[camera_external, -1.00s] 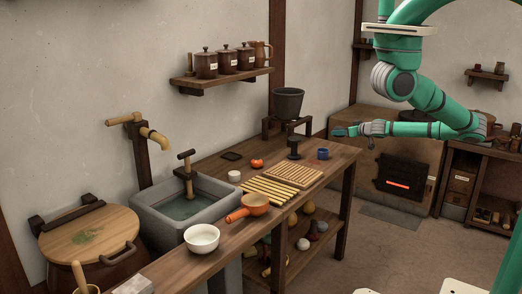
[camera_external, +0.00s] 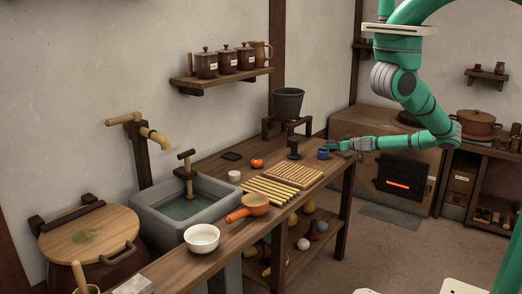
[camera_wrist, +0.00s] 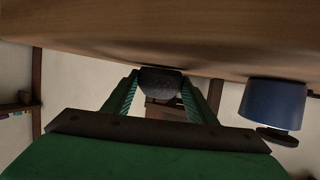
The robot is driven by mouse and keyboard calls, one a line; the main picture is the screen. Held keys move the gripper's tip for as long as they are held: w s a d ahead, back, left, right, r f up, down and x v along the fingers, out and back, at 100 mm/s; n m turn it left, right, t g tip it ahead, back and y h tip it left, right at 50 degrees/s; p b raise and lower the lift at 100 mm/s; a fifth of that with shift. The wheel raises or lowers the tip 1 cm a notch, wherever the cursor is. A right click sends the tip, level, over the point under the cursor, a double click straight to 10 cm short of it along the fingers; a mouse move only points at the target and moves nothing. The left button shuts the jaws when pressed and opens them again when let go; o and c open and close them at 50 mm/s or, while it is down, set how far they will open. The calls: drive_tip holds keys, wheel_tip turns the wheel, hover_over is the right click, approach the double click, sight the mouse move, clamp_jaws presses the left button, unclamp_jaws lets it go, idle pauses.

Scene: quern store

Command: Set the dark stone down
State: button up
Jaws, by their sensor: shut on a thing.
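The dark stone (camera_wrist: 160,81) is a rough, dark grey lump between my gripper's two fingers in the wrist view. My gripper (camera_wrist: 161,92) is shut on it. The wrist view is upside down, with the wooden counter (camera_wrist: 150,35) across its top; the stone is close to the counter, but I cannot tell whether they touch. In the external view my gripper (camera_external: 332,147) is low over the far right end of the counter (camera_external: 343,163). The stone is too small to make out there.
A blue mug (camera_external: 323,154) stands right beside my gripper; it also shows in the wrist view (camera_wrist: 272,105). A dark upright object (camera_external: 293,148), a slatted board (camera_external: 292,175) and a red-orange fruit (camera_external: 257,163) are further left. The glowing stove (camera_external: 402,172) is behind.

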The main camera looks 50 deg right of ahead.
drive_tip(key=shift+f, duration=0.1)
drive_tip(key=o, duration=1.3)
drive_tip(key=shift+f, duration=0.1)
drive_tip(key=shift+o, duration=0.2)
drive_tip(key=v, duration=1.2)
drive_tip(key=shift+a, duration=0.1)
